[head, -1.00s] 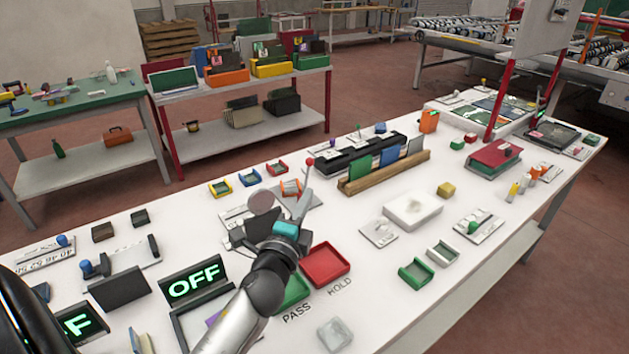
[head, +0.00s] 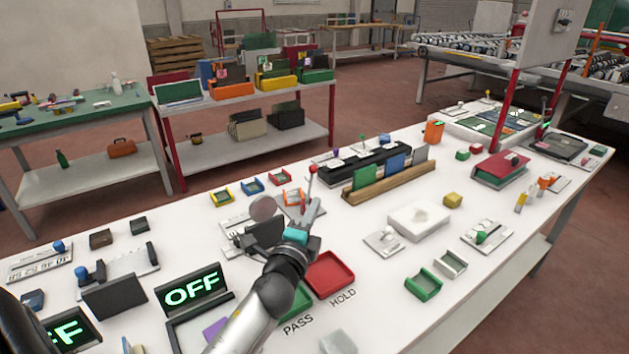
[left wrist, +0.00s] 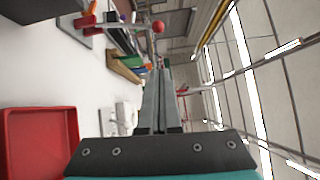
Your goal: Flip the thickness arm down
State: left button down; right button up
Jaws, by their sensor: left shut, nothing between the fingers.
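A thin lever with a red ball on its end (head: 312,169) stands raised at a small gauge station behind the red tray; it looks like the thickness arm, though I can read no label on it. The red ball also shows in the left wrist view (left wrist: 158,26), just beyond the fingertips. My left gripper (head: 316,204) is shut and empty, beside and just below the ball in the head view. Contact with the lever cannot be made out. The gripper partly hides the station's base. My right gripper is not in view.
A red tray (head: 329,275) lies right of my left wrist, also in the left wrist view (left wrist: 75,150). A round grey disc (head: 263,208) stands left of the fingers. A wooden rack (head: 390,189) with coloured panels stands to the right.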

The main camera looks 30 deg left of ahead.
pick_arm(q)
jog(key=w+a, duration=0.5)
jog(key=w, duration=0.3)
jog(key=shift+w+a+r+b, duration=0.2)
jog(key=shift+w+r+b, duration=0.1)
jog(key=shift+w+b, duration=0.1)
